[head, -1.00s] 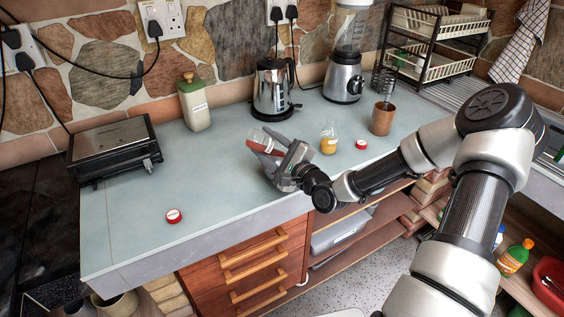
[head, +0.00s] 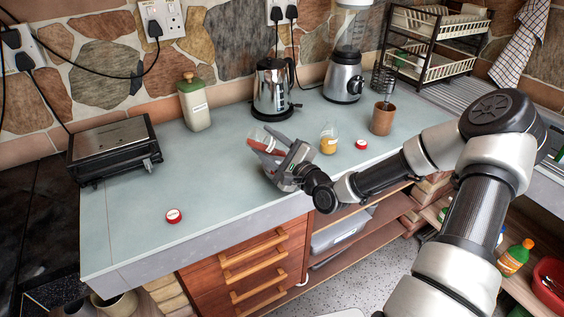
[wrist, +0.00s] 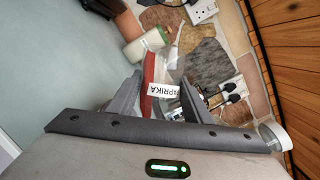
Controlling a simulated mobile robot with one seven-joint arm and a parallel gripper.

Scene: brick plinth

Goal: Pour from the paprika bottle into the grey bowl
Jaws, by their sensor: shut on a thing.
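The paprika bottle (head: 262,139) is clear glass with red powder and is held tilted above the worktop. Its white PAPRIKA label (wrist: 164,90) shows in the wrist view, with the red powder beside it. My gripper (head: 270,154) is shut on the bottle near the worktop's front edge; its two dark fingers stand either side of the bottle in the wrist view. The bottle's mouth is not clear, and I cannot see powder falling. I cannot make out a grey bowl on the worktop in either view.
A yellow spice bottle (head: 329,139), a red-and-white lid (head: 361,144) and a brown cup (head: 382,119) stand right of my gripper. Another lid (head: 174,216) lies front left. A grill (head: 112,150), green-lidded canister (head: 195,108) and kettle (head: 272,88) stand behind. The left-middle worktop is clear.

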